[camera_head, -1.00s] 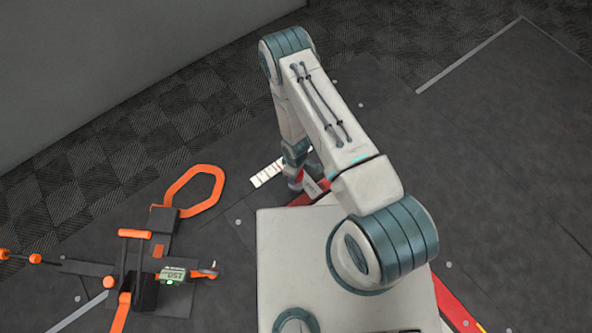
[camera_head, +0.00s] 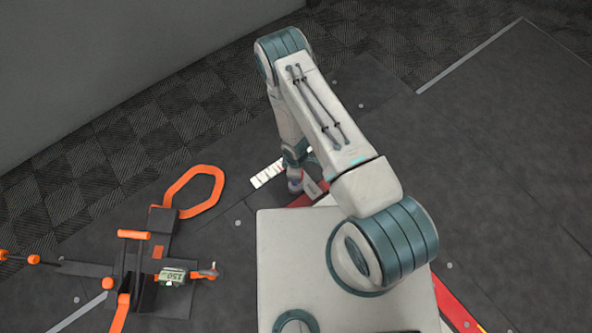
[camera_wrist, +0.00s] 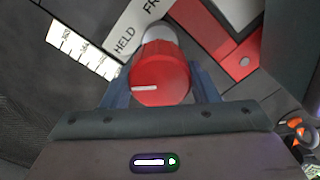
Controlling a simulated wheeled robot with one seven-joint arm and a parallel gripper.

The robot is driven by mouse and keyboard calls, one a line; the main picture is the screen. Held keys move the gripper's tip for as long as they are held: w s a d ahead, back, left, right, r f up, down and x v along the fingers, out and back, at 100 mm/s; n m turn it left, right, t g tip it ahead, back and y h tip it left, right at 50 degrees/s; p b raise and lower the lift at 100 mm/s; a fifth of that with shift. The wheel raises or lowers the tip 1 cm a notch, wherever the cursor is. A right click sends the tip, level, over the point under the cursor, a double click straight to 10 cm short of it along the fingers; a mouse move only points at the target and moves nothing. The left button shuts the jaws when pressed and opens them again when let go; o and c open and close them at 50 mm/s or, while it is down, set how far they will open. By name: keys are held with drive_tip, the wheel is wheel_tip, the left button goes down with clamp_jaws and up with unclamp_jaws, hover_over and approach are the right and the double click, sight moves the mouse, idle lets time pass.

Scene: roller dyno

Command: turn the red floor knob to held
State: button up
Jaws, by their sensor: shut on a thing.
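The red floor knob (camera_wrist: 160,75) is in the upper middle of the wrist view, with a white pointer line on its face aimed to the left. My gripper (camera_wrist: 161,88) has one dark finger on each side of the knob and is shut on it. A white label plate (camera_wrist: 135,28) lies behind the knob. It reads HELD at the left and a partly cut-off word starting FR further right. The pointer line lies below the word HELD. In the head view my arm hides most of the knob.
A white marked scale strip (camera_wrist: 85,50) lies left of the label plate. A red floor piece (camera_wrist: 240,60) is to the right. In the head view, a black and orange device with a small display (camera_head: 172,277) stands at lower left, with an orange loop (camera_head: 205,175) behind it.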

drive_tip(key=o, duration=1)
wheel_tip(320, 180, up, 14)
drive_tip(key=p, duration=0.4)
